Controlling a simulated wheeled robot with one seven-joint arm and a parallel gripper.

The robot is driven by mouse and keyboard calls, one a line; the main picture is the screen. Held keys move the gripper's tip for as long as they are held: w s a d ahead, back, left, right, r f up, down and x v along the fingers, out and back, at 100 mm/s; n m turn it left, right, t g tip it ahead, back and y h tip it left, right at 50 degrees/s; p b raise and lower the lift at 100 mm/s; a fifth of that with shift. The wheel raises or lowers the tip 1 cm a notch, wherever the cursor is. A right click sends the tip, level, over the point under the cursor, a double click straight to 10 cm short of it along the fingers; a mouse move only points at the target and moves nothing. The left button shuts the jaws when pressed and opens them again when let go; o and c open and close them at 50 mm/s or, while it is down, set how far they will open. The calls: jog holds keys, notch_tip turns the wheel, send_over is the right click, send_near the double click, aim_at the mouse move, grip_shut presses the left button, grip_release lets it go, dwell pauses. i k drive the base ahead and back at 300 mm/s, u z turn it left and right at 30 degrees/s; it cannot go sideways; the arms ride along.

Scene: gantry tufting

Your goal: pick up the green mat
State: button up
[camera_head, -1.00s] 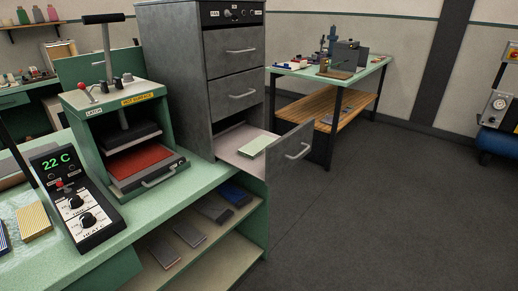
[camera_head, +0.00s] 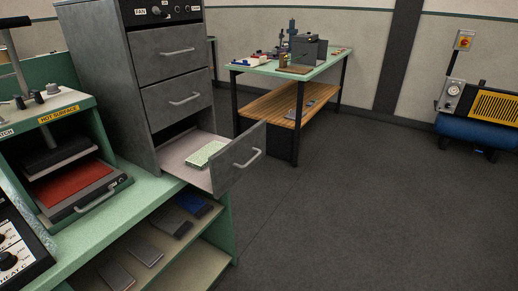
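The green mat (camera_head: 205,154) is a small, pale green, speckled flat piece. It lies in the open bottom drawer (camera_head: 178,160) of the grey cabinet (camera_head: 130,90). The drawer is pulled out to the right, and its front panel with a handle (camera_head: 247,158) stands to the right of the mat. My gripper is not in view, so its state and its distance from the mat do not show.
A green bench (camera_head: 125,205) carries the cabinet and a press with a red plate (camera_head: 72,183). Dark and grey slabs (camera_head: 144,250) lie on its lower shelf. A workbench (camera_head: 262,64) stands behind, and a blue compressor (camera_head: 480,130) at right. The floor (camera_head: 380,210) is clear.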

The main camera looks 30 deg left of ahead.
aim_at(199, 160)
jog(key=z, duration=0.65)
jog(key=i, duration=2.2)
jog(key=u, duration=3.3)
jog(key=i, duration=0.6)
jog(key=u, duration=0.25)
